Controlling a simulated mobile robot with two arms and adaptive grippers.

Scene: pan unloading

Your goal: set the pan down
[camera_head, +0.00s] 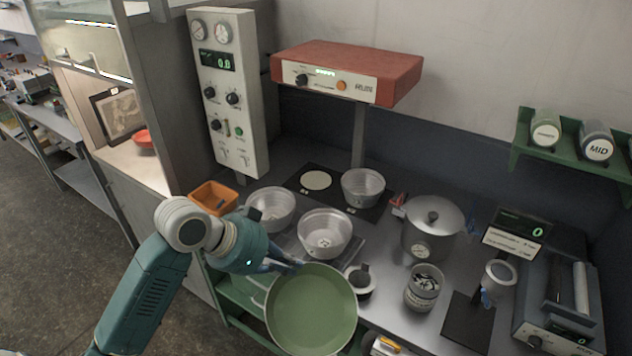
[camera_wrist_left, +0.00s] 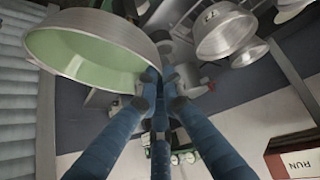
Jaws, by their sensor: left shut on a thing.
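The pan (camera_head: 311,311) is round with a green inside and a pale metal rim. It shows in the head view at the bottom middle, in front of the counter's front edge, and it looks empty. In the left wrist view the pan (camera_wrist_left: 92,55) is at the upper left, beside the blue fingers of my left gripper (camera_wrist_left: 160,88). My right gripper does not show.
Metal bowls (camera_head: 324,233) stand on the steel counter (camera_head: 385,263) behind the pan. An orange bin (camera_head: 213,197) is at the left. The counter is crowded.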

